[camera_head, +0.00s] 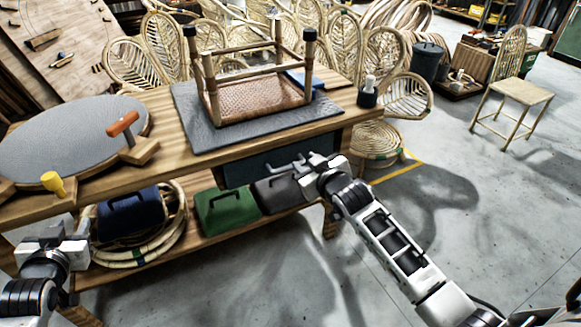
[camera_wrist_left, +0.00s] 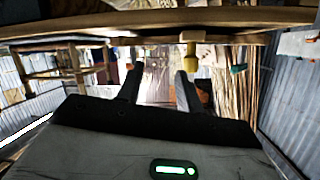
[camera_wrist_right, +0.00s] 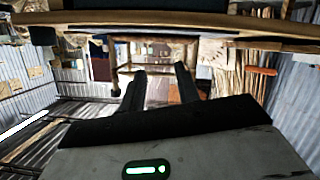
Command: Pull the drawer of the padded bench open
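The padded bench is a wooden workbench with a grey pad (camera_head: 205,125) on its top. Its dark blue-grey drawer (camera_head: 240,170) sits under the front edge and looks closed. My right gripper (camera_head: 288,166) is at the right part of the drawer front and covers some of it. A pale bar shows there; I cannot tell whether it is the drawer handle or a finger. In the right wrist view the fingers (camera_wrist_right: 160,80) are apart, with nothing seen between them. My left gripper (camera_head: 50,238) is at the bench's left front, away from the drawer. Its fingers (camera_wrist_left: 160,82) are apart and empty.
An upturned rattan stool (camera_head: 260,95) stands on the pad. A green case (camera_head: 228,210) is on the lower shelf.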

